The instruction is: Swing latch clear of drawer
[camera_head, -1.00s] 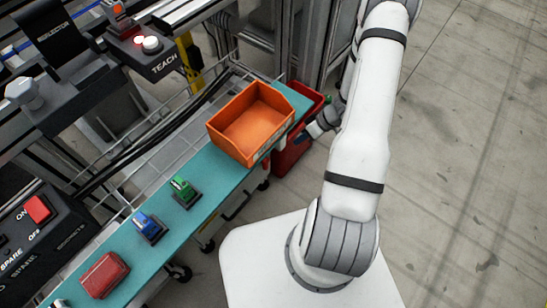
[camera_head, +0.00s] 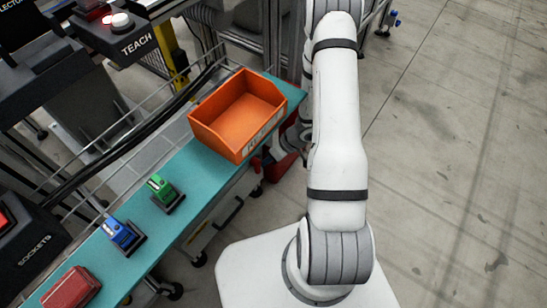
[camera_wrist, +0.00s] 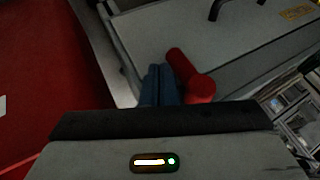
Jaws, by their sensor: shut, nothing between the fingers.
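The latch (camera_wrist: 186,68) is a red bar with a thick round red end, seen in the wrist view against a grey drawer front (camera_wrist: 160,28). My gripper (camera_wrist: 160,72) shows there as two blue fingers pressed together. The fingertips are just left of the latch, very close to it; I cannot tell whether they touch. A dark handle (camera_wrist: 232,8) shows at the top of the grey front. In the head view the latch is not visible, and my gripper is hidden behind my arm and the bench end.
A red surface (camera_wrist: 45,70) fills the left of the wrist view. In the head view, a teal bench (camera_head: 205,190) carries an orange bin (camera_head: 240,108), a green part (camera_head: 162,188), a blue part (camera_head: 122,234) and a red part (camera_head: 72,290). Open floor lies right.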

